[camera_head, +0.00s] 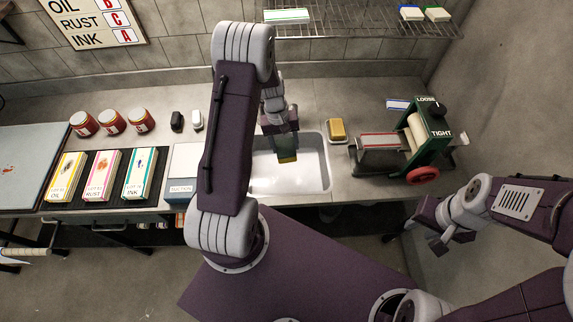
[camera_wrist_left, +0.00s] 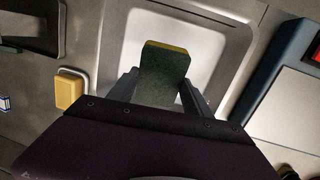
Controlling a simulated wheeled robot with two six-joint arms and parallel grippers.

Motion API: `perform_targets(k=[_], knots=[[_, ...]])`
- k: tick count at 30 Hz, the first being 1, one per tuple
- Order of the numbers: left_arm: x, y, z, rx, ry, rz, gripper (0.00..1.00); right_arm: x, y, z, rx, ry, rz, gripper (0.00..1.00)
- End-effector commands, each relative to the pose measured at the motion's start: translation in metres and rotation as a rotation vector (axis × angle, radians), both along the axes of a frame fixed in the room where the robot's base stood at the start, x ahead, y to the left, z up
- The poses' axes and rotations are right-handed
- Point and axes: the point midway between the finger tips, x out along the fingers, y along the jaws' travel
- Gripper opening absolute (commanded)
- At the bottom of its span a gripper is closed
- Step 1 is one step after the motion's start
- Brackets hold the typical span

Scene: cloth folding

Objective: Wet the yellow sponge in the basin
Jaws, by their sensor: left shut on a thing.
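The yellow sponge (camera_head: 288,156) has a dark green face and a yellow edge. My left gripper (camera_head: 281,128) is shut on it and holds it over the basin (camera_head: 311,165), a white sink set in the counter. In the left wrist view the sponge (camera_wrist_left: 163,72) stands out between the fingers (camera_wrist_left: 160,88), its yellow edge at the far end, with the basin's pale floor (camera_wrist_left: 205,58) behind it. I cannot tell whether it touches the basin floor or any water. My right gripper (camera_head: 441,233) is at the right, away from the counter; its jaw gap is unclear.
A yellow block (camera_head: 337,129) sits on a small dish right of the basin. Beyond it stands a green roller machine (camera_head: 424,133). Left of the basin are a box marked suction (camera_head: 181,188), several labelled boxes (camera_head: 103,174) and red jars (camera_head: 112,121). A wire shelf (camera_head: 345,22) hangs above.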

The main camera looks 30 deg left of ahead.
Motion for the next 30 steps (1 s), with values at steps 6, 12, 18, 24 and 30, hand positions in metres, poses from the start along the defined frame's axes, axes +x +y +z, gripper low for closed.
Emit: perform_targets(k=[6, 12, 18, 24, 30], knots=[[0.0, 0.0, 0.0, 0.0, 0.0, 0.0, 0.25, 0.0, 0.0, 0.0, 0.0, 0.0, 0.0, 0.36], [0.0, 0.0, 0.01, 0.001, -0.001, 0.0, 0.25, 0.0, 0.0, 0.009, 0.0, 0.0, 0.0, 0.36], [0.0, 0.0, 0.036, 0.001, -0.001, 0.0, 0.25, 0.0, 0.0, 0.032, 0.0, 0.0, 0.0, 0.36], [0.0, 0.0, 0.041, 0.0, 0.0, 0.0, 0.25, 0.0, 0.0, 0.035, 0.0, 0.0, 0.0, 0.36], [0.0, 0.0, 0.04, 0.0, 0.0, 0.0, 0.25, 0.0, 0.0, 0.034, 0.0, 0.0, 0.0, 0.36]])
